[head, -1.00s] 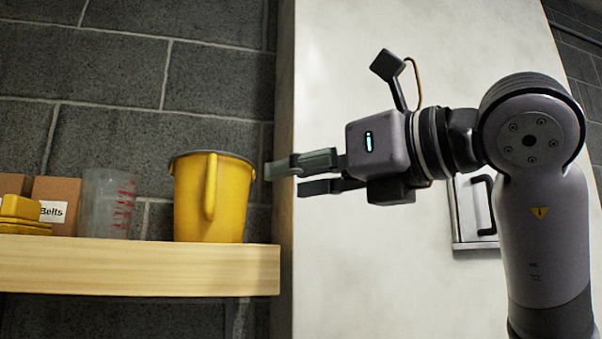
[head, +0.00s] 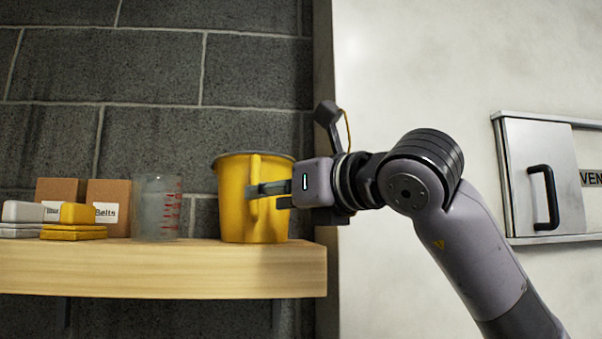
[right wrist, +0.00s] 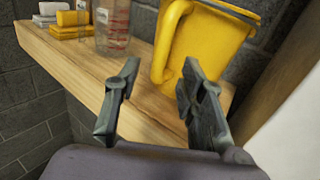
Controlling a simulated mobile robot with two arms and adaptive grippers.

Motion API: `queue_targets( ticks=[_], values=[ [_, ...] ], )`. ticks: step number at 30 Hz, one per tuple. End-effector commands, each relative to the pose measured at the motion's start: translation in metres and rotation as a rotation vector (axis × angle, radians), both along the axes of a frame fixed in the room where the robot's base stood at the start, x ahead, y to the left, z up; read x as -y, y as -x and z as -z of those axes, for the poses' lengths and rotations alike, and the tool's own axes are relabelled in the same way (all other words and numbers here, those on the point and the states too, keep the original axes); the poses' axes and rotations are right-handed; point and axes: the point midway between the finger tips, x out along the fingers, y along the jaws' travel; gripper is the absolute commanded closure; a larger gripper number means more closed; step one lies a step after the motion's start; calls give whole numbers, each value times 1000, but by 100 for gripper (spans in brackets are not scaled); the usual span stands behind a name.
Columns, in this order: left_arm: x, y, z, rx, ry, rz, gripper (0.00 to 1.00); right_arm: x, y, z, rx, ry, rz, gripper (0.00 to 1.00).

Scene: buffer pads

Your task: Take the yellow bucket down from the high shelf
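The yellow bucket (head: 235,205) stands upright near the right end of the wooden shelf (head: 150,268). Its handle faces toward me. In the right wrist view the bucket (right wrist: 212,45) is beyond the fingers, with its handle (right wrist: 167,45) on its left side. My right gripper (head: 268,195) is in front of the bucket, reaching in from the right, and covers part of its front. In the right wrist view its two fingers (right wrist: 150,98) are apart with nothing between them. I cannot tell whether a fingertip touches the bucket. My left gripper is not in view.
A clear measuring jug (head: 157,210) stands close left of the bucket. Further left are cardboard boxes (head: 108,200) and yellow (head: 74,222) and white (head: 20,218) blocks. A pale wall (head: 400,80) rises just right of the shelf end. A wall cabinet (head: 540,180) is at the right.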

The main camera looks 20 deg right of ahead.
Motion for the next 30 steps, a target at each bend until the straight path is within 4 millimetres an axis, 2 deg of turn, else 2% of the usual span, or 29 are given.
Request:
queue_targets(
  ticks=[3, 9, 20, 30],
  values=[
    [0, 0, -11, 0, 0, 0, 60, -7, -17, -2, -3, 0, -1, 63],
    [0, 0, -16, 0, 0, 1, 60, -13, -32, 0, -2, 1, -1, 63],
    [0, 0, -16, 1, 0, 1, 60, -14, -35, 1, 0, 0, 0, 64],
    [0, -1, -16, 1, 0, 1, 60, -14, -34, 0, 0, 0, 0, 86]
  ],
)
